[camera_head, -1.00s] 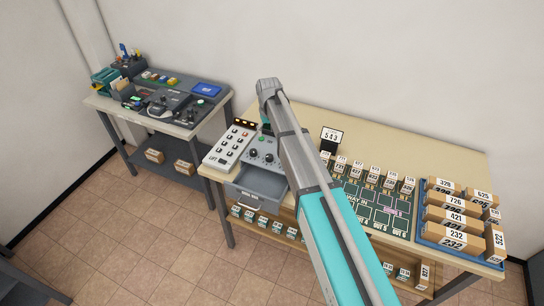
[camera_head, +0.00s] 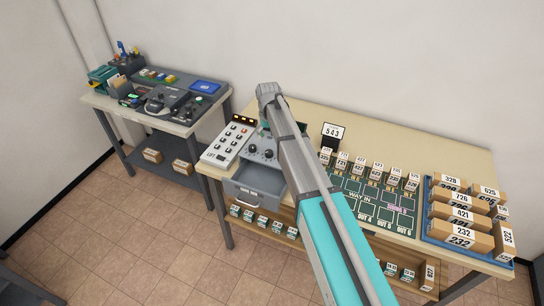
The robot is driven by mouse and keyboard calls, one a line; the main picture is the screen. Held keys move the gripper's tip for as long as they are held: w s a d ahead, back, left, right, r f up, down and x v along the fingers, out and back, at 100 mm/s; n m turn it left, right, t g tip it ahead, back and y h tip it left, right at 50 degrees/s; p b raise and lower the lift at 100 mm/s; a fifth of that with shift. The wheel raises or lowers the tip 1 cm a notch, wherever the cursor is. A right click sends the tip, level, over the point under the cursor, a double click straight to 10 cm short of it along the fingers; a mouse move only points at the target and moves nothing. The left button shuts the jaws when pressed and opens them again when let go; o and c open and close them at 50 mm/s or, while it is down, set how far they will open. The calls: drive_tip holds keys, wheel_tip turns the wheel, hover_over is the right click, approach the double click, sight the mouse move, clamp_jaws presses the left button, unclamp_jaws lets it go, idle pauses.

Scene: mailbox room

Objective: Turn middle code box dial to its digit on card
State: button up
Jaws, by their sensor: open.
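The grey code box (camera_head: 244,168) stands at the left part of the long bench, with an open drawer (camera_head: 262,184) at its front. Two dark dials show on its face: the left dial (camera_head: 252,148) and the middle dial (camera_head: 268,154). My arm hides the box's right side. The card (camera_head: 333,131) stands upright behind the box to the right and reads 543. My gripper (camera_head: 266,126) is open, hanging behind and above the dials, apart from the middle dial as far as I can see. Its fingertips are mostly hidden by my arm, and the dial settings are too small to read.
A white button panel (camera_head: 229,141) lies left of the code box. Small numbered blocks and a green sorting board (camera_head: 375,200) lie to the right, then a blue tray (camera_head: 464,252) of parcels. A second table (camera_head: 140,112) with equipment stands at the left.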

sight(269, 152)
drive_tip(key=shift+f+b, duration=4.1)
drive_tip(key=shift+f, duration=0.25)
